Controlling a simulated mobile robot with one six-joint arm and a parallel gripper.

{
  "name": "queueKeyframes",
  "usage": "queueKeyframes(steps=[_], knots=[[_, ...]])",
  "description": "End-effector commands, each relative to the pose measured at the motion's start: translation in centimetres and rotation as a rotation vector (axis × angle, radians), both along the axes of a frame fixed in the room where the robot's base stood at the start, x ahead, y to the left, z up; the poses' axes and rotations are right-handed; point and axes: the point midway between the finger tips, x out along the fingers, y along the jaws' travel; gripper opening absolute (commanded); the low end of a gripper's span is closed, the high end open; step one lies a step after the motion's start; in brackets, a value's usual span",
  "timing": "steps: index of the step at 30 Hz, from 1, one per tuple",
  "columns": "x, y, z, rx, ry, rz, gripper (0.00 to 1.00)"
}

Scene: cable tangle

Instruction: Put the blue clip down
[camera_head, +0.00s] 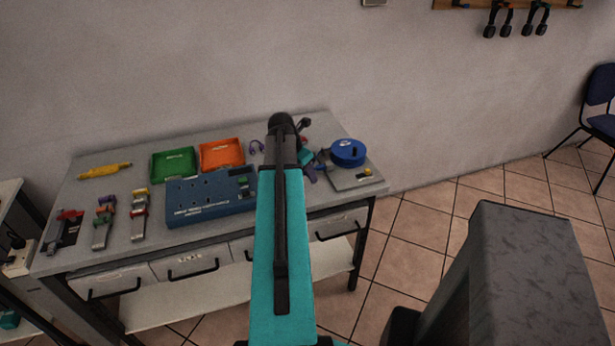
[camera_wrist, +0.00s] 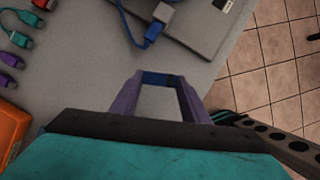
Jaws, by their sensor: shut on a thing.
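The blue clip (camera_wrist: 160,78) shows in the wrist view as a short blue bar between the tips of my gripper's two purple fingers. My gripper (camera_wrist: 159,86) is shut on it, above the grey table top. I cannot tell whether the clip touches the table. In the head view my gripper (camera_head: 311,173) is over the right part of the workbench (camera_head: 150,248), left of a grey plate, and the clip is too small to make out there. My teal arm hides part of the bench.
A blue spool (camera_head: 348,152) stands on a grey plate (camera_head: 352,180) at the right. A green tray (camera_head: 174,164), an orange tray (camera_head: 222,153) and a blue panel (camera_head: 205,197) are left of my arm. A blue cable (camera_wrist: 150,36) lies ahead of my fingers, with bare table between.

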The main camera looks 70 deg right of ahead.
Motion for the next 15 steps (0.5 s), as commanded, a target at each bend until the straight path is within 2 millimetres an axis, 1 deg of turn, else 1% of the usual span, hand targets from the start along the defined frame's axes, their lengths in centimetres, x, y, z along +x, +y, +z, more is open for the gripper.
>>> queueKeyframes(steps=[9, 15], knots=[[0.0, 0.0, -2.5, 0.000, 0.000, 0.000, 0.18], [0.0, 0.0, -2.9, 0.000, 0.000, -0.001, 0.18]])
